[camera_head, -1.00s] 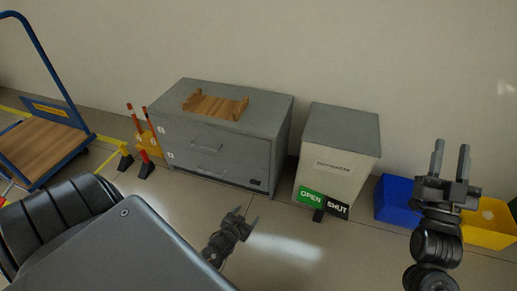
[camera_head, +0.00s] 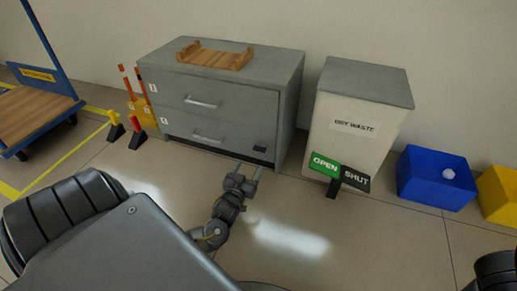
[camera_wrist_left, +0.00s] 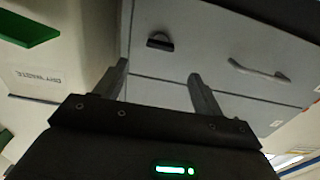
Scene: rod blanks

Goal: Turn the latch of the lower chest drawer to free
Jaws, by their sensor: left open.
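The grey chest (camera_head: 225,70) has an upper drawer (camera_head: 240,98) and a lower drawer (camera_head: 228,134), each with a bar handle; both look closed. A small dark fitting (camera_head: 259,149) sits at the lower right of the lower drawer's front. It also shows in the left wrist view (camera_wrist_left: 160,42); I cannot tell whether it is the latch or how it is turned. My left gripper (camera_head: 248,168) is open and empty in front of the chest's lower right part, apart from it. Its fingers (camera_wrist_left: 158,75) show in the wrist view. My right gripper is out of view.
A wooden tray (camera_head: 214,59) sits on the chest. A DRY WASTE bin (camera_head: 355,124) stands right of it, behind an OPEN/SHUT sign (camera_head: 340,172). Blue (camera_head: 436,185) and yellow (camera_head: 499,195) crates are farther right. A trolley (camera_head: 36,98) and orange posts (camera_head: 135,90) stand left.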

